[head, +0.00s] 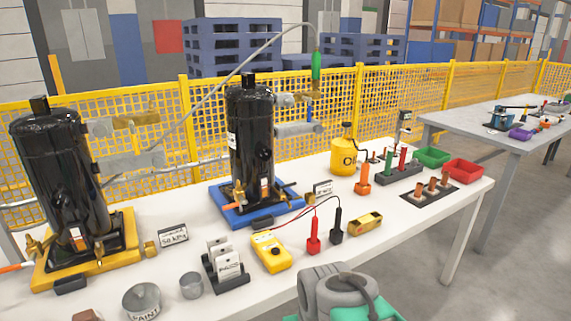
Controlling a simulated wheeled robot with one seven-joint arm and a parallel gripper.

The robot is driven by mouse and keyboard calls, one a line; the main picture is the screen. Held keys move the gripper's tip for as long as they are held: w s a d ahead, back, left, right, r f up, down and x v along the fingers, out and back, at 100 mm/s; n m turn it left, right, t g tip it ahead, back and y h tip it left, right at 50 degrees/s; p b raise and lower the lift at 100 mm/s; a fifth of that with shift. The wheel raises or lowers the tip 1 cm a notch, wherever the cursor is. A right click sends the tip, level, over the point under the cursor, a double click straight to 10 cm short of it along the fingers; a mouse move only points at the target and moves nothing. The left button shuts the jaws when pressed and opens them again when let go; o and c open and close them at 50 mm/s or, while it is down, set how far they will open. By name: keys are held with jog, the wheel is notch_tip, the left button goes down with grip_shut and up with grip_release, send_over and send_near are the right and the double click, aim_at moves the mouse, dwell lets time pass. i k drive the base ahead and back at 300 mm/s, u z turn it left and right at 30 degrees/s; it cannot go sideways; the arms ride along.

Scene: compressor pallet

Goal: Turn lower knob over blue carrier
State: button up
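A black compressor (250,140) stands upright on the blue carrier (238,217) near the middle of the white table. Two grey fittings stick out from its right side, one above the other. The lower fitting (298,130) ends in a rounded, knob-like grey part at its right; its turn position is too small to tell. The upper fitting (288,99) has brass parts, and a green-ended hose (316,67) stands above its right end. My gripper is not in view. A grey and green part, which seems to be my arm, shows at the bottom edge, apart from the compressor.
A second black compressor (57,175) stands on a yellow carrier (128,243) at left. A yellow meter (270,252), red and black probes, a card rack (226,265) and a yellow bottle (345,155) stand around the blue carrier. A yellow mesh fence (420,110) runs behind.

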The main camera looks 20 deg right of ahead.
aim_at(319, 130)
jog(key=k, duration=0.6)
jog(key=z, duration=0.8)
jog(key=i, duration=0.6)
jog(key=z, duration=0.45)
jog(key=i, duration=0.75)
jog(key=u, duration=0.35)
